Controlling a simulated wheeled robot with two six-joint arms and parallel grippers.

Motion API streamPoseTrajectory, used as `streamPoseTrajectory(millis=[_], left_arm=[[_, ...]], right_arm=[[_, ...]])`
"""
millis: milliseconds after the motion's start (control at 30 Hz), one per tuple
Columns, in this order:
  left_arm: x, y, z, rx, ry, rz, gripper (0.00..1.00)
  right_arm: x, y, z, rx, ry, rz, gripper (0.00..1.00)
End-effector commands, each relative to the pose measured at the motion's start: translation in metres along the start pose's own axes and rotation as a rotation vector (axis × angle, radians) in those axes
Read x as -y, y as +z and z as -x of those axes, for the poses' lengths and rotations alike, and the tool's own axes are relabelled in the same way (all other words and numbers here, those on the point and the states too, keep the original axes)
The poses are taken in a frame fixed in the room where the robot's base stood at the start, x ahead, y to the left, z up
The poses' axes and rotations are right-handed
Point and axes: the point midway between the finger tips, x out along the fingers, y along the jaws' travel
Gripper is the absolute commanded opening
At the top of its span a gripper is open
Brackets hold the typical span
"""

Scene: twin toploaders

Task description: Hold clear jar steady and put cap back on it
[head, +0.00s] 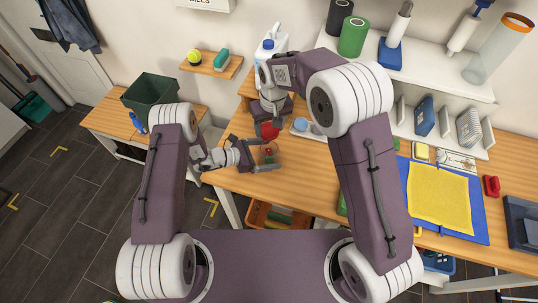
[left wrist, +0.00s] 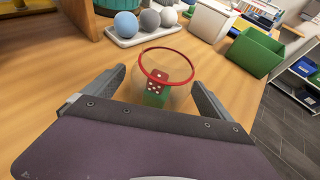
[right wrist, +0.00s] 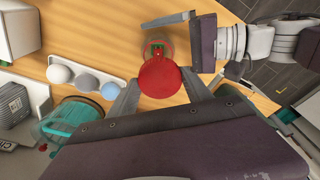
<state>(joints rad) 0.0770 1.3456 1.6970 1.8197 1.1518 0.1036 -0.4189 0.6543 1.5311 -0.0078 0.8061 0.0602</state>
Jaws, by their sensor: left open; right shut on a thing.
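The clear jar (left wrist: 166,66) has a red rim and stands upright on the wooden table. A red die (left wrist: 158,76) and a green block show inside it. My left gripper (head: 268,156) is open, with its fingers on either side of the jar; I cannot tell whether they touch it. The red cap (right wrist: 160,82) is round and is held by my right gripper (right wrist: 160,92), shut on it. In the head view the cap (head: 269,131) is just above and behind the jar. In the right wrist view it hides part of the jar (right wrist: 155,48).
A white tray (right wrist: 97,77) with grey, white and blue balls lies beside the jar. A teal see-through container (right wrist: 72,122) stands near my right gripper. A green bin (left wrist: 254,52) is farther off. A blue mat with a yellow cloth (head: 440,197) lies at the right.

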Motion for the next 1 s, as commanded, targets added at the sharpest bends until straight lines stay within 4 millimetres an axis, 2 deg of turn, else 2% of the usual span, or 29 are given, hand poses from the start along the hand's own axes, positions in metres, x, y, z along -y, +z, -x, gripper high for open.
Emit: streamPoseTrajectory(millis=[367,700,800,1000], left_arm=[[0.000,0.000,-0.005,0.000,0.000,0.001,0.95],[0.000,0.000,-0.005,0.000,0.000,0.000,0.01],[0.000,0.000,-0.005,0.000,0.000,0.000,0.00],[0.000,0.000,-0.005,0.000,0.000,0.000,0.00]], right_arm=[[0.000,0.000,0.000,0.000,0.000,0.000,0.21],[0.000,0.000,0.000,0.000,0.000,0.000,0.21],[0.000,0.001,-0.003,0.002,0.000,0.000,0.21],[0.000,0.006,-0.033,0.003,0.001,0.000,0.21]])
